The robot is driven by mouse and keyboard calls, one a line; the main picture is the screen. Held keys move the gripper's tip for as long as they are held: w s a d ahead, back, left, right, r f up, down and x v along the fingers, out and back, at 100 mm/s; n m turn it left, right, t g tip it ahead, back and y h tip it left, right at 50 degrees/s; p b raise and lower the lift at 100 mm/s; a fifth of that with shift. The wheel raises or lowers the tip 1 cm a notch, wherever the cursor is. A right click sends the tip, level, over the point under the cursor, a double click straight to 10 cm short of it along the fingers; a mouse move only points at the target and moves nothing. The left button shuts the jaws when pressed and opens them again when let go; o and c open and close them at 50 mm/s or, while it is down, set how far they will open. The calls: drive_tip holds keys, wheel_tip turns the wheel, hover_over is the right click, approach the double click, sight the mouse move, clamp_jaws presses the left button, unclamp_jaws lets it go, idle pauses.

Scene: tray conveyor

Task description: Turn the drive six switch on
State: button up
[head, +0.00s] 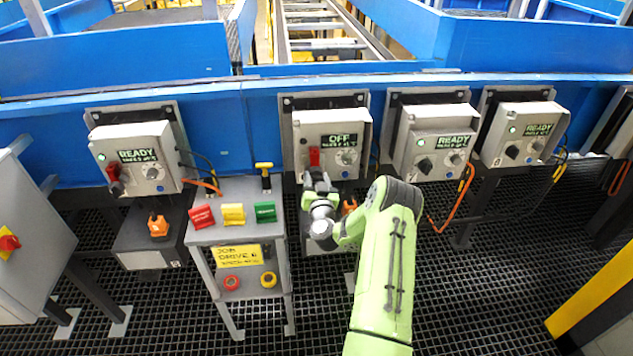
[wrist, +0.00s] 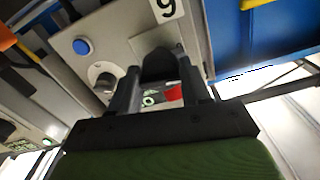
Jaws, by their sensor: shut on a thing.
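The drive box (head: 317,127) at the middle of the rail shows OFF on its dark display (head: 342,141). A red piece (head: 314,157) sits on its front at the left. My gripper (head: 316,180) is at the lower left of this box, just below the red piece. In the wrist view my gripper (wrist: 158,75) is shut on a dark switch handle (wrist: 158,64), with one finger on each side. The box's number plate (wrist: 165,9), upside down there, reads like a 6 or 9. The handle's exact angle is hard to tell.
A READY box (head: 137,158) stands left and two more (head: 435,145) (head: 522,135) stand right. A grey stand (head: 235,190) with coloured cards and a yellow sign (head: 237,255) is left of my arm. Orange cables hang nearby. The grated floor (head: 480,300) at right is clear.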

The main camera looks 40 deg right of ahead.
drive_tip(key=m, duration=0.4)
drive_tip(key=shift+m, duration=0.3)
drive_tip(key=m, duration=0.3)
drive_tip(key=shift+r+m+b, duration=0.1)
drive_tip(key=shift+m+b, duration=0.2)
drive_tip(key=shift+m, duration=0.1)
drive_tip(key=m, duration=0.4)
drive_tip(key=shift+m+p, duration=0.3)
drive_tip(key=shift+m, duration=1.6)
drive_tip(key=o, duration=1)
drive_tip(key=shift+a, duration=0.1)
drive_tip(key=shift+o, duration=0.2)
